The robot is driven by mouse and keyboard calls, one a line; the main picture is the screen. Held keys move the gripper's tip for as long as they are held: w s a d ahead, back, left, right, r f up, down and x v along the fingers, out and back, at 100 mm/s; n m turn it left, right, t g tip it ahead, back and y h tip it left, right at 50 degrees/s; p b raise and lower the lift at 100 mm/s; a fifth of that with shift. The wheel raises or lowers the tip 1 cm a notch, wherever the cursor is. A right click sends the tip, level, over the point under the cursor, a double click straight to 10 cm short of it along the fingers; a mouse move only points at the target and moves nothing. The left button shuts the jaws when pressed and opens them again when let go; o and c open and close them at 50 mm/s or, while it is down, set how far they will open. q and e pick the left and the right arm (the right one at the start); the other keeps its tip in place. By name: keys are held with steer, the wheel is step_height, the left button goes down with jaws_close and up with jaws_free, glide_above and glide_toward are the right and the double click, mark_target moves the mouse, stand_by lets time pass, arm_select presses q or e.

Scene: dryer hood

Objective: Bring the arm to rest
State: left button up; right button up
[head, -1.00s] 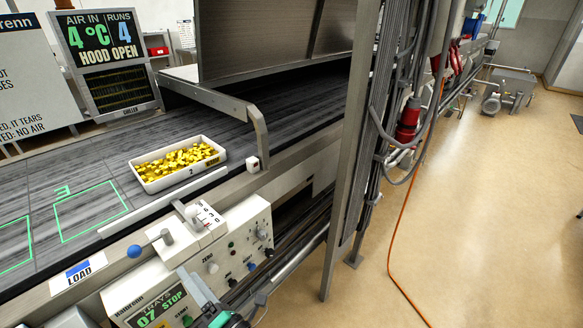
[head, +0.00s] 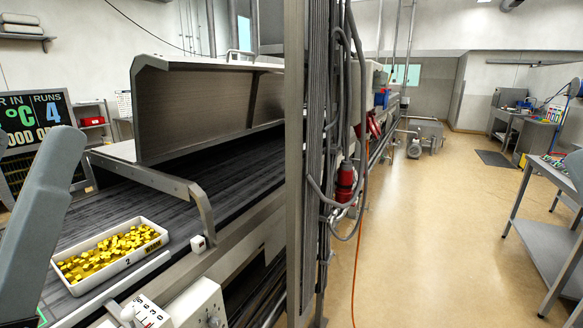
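A grey link of my own arm (head: 38,215) rises at the left edge of the head view. No gripper fingers show, so neither gripper's state can be seen. A white tray (head: 152,251) full of yellow pieces (head: 105,252) sits on the dark belt (head: 240,161), marked with a 2. The raised grey hood (head: 190,103) stands open above the belt behind the tray.
A metal post (head: 297,150) with cables and a red plug (head: 345,185) stands right of the machine. An orange cable (head: 356,260) runs down to the floor. A workbench (head: 555,200) stands at the right. The tan floor (head: 440,230) between is open.

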arm_select(q)
step_height(320, 180, up, 37)
steer(key=w+p, duration=0.1)
steer(key=p, duration=3.7)
steer(key=shift+g+h, duration=0.3)
steer(key=shift+r, duration=0.1)
